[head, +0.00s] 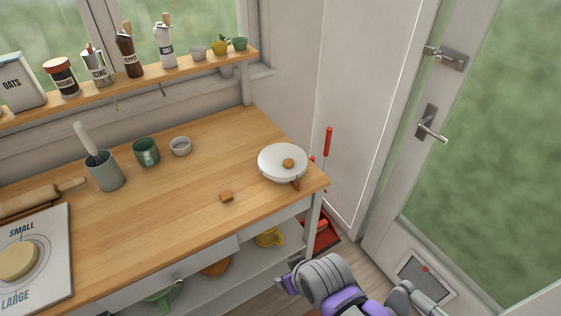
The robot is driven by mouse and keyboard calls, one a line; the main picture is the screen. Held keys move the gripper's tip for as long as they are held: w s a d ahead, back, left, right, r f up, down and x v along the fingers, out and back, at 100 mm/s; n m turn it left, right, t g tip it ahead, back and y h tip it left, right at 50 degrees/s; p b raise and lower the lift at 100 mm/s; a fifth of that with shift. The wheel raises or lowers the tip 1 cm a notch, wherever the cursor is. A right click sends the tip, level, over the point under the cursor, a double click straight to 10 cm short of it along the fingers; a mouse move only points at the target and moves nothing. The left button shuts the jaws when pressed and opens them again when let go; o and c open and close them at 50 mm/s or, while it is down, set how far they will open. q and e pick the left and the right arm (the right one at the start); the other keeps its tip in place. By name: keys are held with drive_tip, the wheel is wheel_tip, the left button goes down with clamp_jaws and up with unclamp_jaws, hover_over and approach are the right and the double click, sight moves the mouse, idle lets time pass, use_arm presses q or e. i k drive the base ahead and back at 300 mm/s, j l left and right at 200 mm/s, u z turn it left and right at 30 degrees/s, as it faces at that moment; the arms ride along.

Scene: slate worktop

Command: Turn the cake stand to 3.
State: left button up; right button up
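The cake stand (270,164) is a white round plate near the right end of the wooden worktop. A small round brown item (288,163) sits on its plate, right of the middle. A small reddish-brown piece (296,184) shows at the stand's front edge. I cannot make out any numbers on or around the stand. Grey and purple links of my own arm show at the bottom right, below and apart from the worktop. I cannot see gripper fingers on either arm.
A small brown block (226,197) lies on the worktop left of the stand. A grey bowl (180,146), green mug (146,152) and utensil pot (105,171) stand behind. A board marked SMALL and LARGE (52,243) is at left. The middle worktop is mostly clear.

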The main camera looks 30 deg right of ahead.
sight(271, 159)
drive_tip(key=i+l+z, duration=0.1)
drive_tip(key=l+z, duration=0.25)
drive_tip(key=l, duration=1.1)
drive_tip(key=i+l+z, duration=0.1)
drive_tip(key=i+l, duration=0.2)
drive_tip(key=l, duration=0.2)
drive_tip(key=i+j, duration=0.1)
drive_tip(key=j, duration=0.25)
drive_tip(key=i+j, duration=0.1)
drive_tip(key=j, duration=0.25)
